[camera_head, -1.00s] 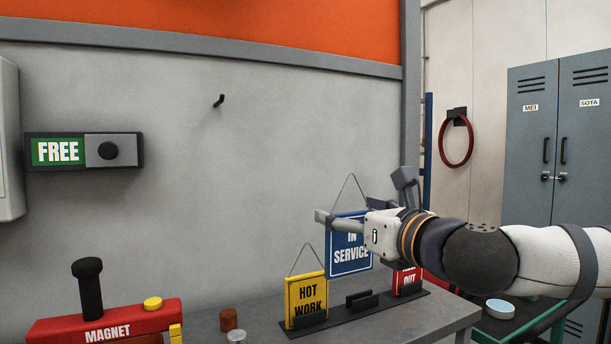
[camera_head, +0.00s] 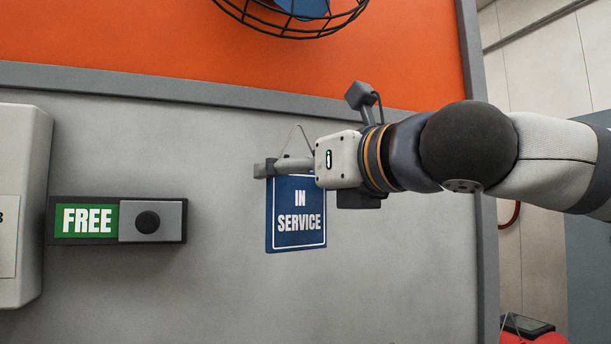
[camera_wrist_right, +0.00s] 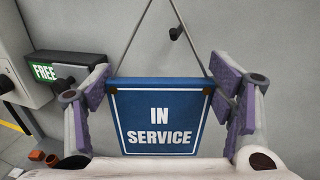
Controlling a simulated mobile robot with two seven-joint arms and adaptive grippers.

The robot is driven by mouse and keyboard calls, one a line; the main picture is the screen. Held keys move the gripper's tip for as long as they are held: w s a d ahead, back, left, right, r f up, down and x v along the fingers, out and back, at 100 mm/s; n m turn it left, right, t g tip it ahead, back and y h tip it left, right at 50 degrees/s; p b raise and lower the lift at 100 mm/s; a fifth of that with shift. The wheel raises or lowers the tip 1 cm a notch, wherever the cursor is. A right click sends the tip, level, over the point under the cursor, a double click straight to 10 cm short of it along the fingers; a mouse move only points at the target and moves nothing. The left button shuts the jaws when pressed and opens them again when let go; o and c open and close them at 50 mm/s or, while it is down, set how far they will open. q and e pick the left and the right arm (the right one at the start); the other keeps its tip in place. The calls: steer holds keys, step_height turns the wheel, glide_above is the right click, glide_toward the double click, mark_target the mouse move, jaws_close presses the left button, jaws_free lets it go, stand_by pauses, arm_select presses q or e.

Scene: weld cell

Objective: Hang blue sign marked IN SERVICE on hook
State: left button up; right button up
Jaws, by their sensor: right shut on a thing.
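The blue IN SERVICE sign (camera_head: 297,222) hangs upright from my right gripper (camera_head: 275,168) in front of the grey wall panel. The gripper is shut on the sign's upper part, and the wrist view shows the purple finger pads at both side edges of the sign (camera_wrist_right: 160,122). Its thin cord rises in a loop above the sign. The dark wall hook (camera_wrist_right: 175,33) shows in the right wrist view, beyond the sign and between the cord's two strands near the top. In the head view the hook is hidden behind the gripper or sign. My left gripper is not in view.
A FREE indicator box (camera_head: 118,220) with a dark knob is on the wall to the left, beside a white cabinet (camera_head: 22,205). A black wire-caged fan (camera_head: 290,12) is above on the orange wall. The wall below the sign is clear.

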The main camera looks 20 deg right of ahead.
steer(key=w+f, duration=0.3)
steer(key=w, duration=0.5)
steer(key=shift+a+b, duration=0.15)
steer(key=shift+b, duration=0.15)
steer(key=shift+f, duration=0.1)
stand_by(0.6)
steer(key=o, duration=1.3)
steer(key=shift+c, duration=0.2)
steer(key=shift+s, duration=0.1)
steer(key=v, duration=1.2)
